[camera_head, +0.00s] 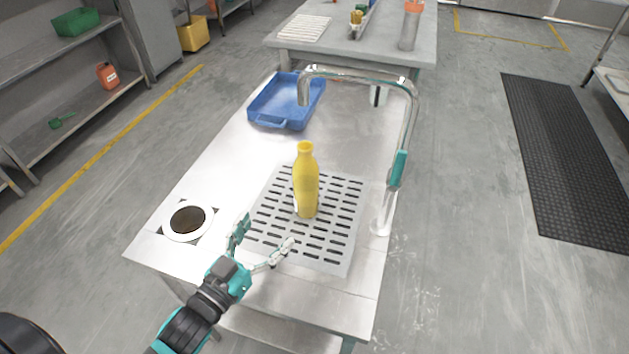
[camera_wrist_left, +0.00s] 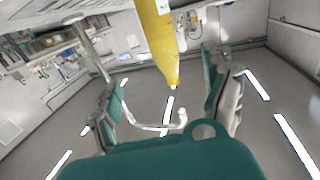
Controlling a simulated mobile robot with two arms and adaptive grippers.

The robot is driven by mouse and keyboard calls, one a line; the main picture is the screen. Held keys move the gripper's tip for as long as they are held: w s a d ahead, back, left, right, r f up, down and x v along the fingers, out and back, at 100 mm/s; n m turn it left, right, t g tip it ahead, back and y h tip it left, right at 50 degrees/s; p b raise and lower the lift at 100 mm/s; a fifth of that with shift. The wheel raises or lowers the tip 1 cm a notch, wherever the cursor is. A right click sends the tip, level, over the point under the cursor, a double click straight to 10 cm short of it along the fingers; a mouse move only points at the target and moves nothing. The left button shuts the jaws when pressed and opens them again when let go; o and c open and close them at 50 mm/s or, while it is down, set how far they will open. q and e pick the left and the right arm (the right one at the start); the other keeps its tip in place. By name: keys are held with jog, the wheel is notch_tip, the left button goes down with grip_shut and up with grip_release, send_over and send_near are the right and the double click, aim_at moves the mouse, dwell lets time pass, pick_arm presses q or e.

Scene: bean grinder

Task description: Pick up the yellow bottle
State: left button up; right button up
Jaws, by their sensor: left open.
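The yellow bottle (camera_head: 306,185) stands upright on a slotted grey plate (camera_head: 345,235) on the metal table. My left gripper (camera_head: 266,232) is open and empty, low at the near left of the bottle, with its fingers pointing towards it. There is a gap between the fingertips and the bottle. In the left wrist view the yellow bottle (camera_wrist_left: 157,40) shows neck down, beyond and between the open fingers of the left gripper (camera_wrist_left: 162,90). Its base is cut off there by the top edge. My right gripper is in neither view.
A chrome tap (camera_head: 410,115) with a teal handle rises at the table's right and arches behind the bottle. A blue tray (camera_head: 285,124) lies at the back left. A white ring with a dark opening (camera_head: 188,220) is at the near left. The table between tray and plate is clear.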

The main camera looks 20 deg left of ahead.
pick_arm(q)
send_near(299, 188)
jog(key=x, duration=0.6)
jog(key=shift+d+p, duration=0.2)
jog(key=shift+p, duration=0.2)
jog(key=shift+x, duration=0.8)
jog(key=x, duration=0.4)
jog(key=shift+w+a, duration=0.1)
jog(key=shift+w, duration=0.3)
jog(key=shift+c, duration=0.5)
jog(key=c, duration=1.4)
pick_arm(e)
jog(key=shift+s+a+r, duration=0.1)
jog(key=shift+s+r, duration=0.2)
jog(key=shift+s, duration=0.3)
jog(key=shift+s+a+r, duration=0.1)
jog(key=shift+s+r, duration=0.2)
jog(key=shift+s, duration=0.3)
